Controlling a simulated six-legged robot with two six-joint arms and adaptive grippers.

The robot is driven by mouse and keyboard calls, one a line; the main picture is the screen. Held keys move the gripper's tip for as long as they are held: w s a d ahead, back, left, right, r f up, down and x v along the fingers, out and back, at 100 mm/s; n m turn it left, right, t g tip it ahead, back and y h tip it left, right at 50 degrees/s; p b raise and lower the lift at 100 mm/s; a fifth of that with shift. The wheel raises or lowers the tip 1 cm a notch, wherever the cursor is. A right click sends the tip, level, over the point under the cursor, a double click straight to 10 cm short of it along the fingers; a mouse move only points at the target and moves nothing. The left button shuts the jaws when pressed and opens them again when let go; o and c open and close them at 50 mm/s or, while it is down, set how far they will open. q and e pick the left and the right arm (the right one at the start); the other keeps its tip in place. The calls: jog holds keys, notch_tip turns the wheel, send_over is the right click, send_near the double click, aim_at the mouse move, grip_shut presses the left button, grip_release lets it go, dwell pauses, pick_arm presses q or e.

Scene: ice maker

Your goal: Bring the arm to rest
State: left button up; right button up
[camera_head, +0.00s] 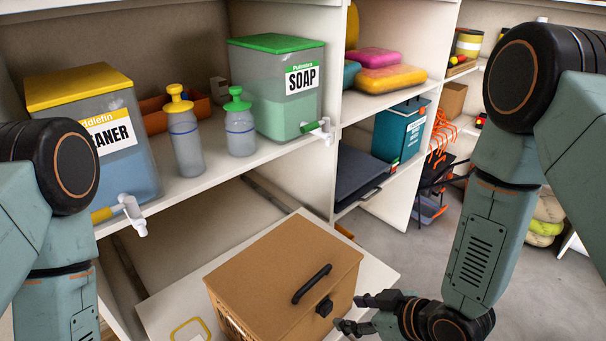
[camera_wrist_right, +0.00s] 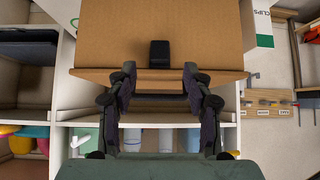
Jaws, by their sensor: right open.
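My right arm (camera_head: 485,240) hangs down at the right of the head view. Its gripper (camera_head: 353,313) is open, with its two fingers apart beside the front of a brown box (camera_head: 265,265). The right wrist view shows the same open fingers (camera_wrist_right: 159,80) with nothing between them. The box's black latch (camera_head: 324,307) is close to the fingertips; it also shows between and beyond them in the wrist view (camera_wrist_right: 160,54). I cannot tell whether anything touches. My left arm (camera_head: 50,240) stands at the left edge, and its gripper is out of view.
The brown box, with a black handle (camera_head: 312,284) on its lid, sits on a white surface (camera_head: 170,310). A shelf above holds a cleaner tank (camera_head: 125,165), two pump bottles (camera_head: 185,140) and a soap tank (camera_head: 275,95). Grey floor (camera_head: 425,255) lies open behind my right arm.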

jog(key=s+d+f+m+g+h+b, duration=0.2)
jog(key=s+d+f+m+b, duration=0.1)
jog(key=s+f, duration=0.4)
jog(key=s+d+f+m+g+h+b, duration=0.2)
jog(key=s+d+f+m+b, duration=0.1)
jog(key=s+f+b, duration=0.2)
jog(key=s+d+f+m+g+h+b, duration=0.2)
jog(key=s+d+f+b, duration=0.1)
jog(key=s+f, duration=0.6)
jog(key=shift+s+d+m+g+b, duration=0.15)
jog(key=shift+s+m+g+b, duration=0.3)
jog(key=shift+s, duration=0.8)
